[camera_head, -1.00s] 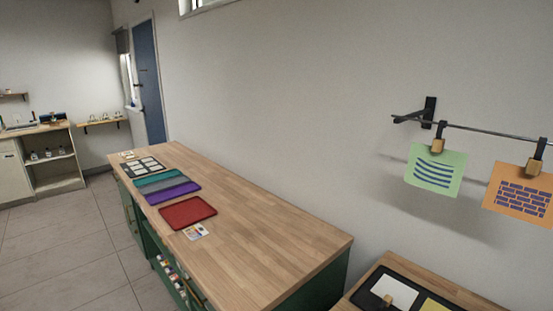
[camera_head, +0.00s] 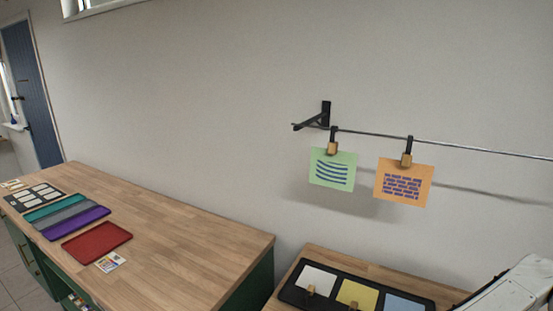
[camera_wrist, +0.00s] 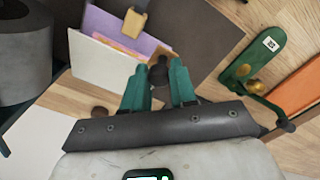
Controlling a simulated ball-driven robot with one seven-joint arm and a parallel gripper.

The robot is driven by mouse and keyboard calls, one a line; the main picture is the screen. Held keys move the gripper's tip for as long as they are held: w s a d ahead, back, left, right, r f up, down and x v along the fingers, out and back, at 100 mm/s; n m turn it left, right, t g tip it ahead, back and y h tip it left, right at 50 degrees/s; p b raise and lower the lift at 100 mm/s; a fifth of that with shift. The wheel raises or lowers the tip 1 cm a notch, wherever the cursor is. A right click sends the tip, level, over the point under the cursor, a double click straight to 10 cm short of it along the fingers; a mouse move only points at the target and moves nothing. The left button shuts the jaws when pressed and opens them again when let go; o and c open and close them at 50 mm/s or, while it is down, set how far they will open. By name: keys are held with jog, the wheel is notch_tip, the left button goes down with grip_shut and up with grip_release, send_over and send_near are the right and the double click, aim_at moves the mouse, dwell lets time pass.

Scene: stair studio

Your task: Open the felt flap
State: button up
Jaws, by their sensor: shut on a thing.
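My gripper (camera_wrist: 159,78), with two green fingers, shows in the wrist view. It is shut on a small dark round knob (camera_wrist: 158,74). A dark grey-brown sheet (camera_wrist: 208,42), which looks like the felt flap, lies just beyond the fingertips, beside purple paper (camera_wrist: 125,36) and white paper (camera_wrist: 98,63). I cannot tell how the knob joins the sheet. The fingers and the dark palm bar hide what lies below them. The head view shows neither the gripper nor the flap.
In the wrist view, a green tool (camera_wrist: 255,60) lies on wood at the right, near an orange panel (camera_wrist: 300,88). A grey cylinder (camera_wrist: 22,55) stands at left. The head view shows a long bench (camera_head: 190,240), a black tray (camera_head: 385,292) and cards on a rail (camera_head: 450,148).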

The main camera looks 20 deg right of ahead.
jog(key=shift+w+d+r, duration=0.4)
jog(key=shift+d+r, duration=0.1)
jog(key=shift+r, duration=0.2)
jog(key=shift+w+d+r, duration=0.4)
jog(key=shift+d+r, duration=0.1)
jog(key=shift+r, duration=0.15)
jog(key=shift+w+d+r, duration=0.85)
jog(key=shift+d+r, duration=0.1)
jog(key=shift+d, duration=0.05)
jog(key=shift+w+d+r, duration=0.45)
jog(key=shift+w+d, duration=0.25)
jog(key=shift+d, duration=0.1)
jog(key=shift+w+d+r, duration=0.15)
jog(key=shift+w+d, duration=0.45)
jog(key=shift+d, duration=0.1)
jog(key=shift+w+d+r, duration=0.1)
jog(key=shift+w+d, duration=0.45)
jog(key=shift+d, duration=0.1)
jog(key=o, duration=1.2)
jog(key=shift+r, duration=4)
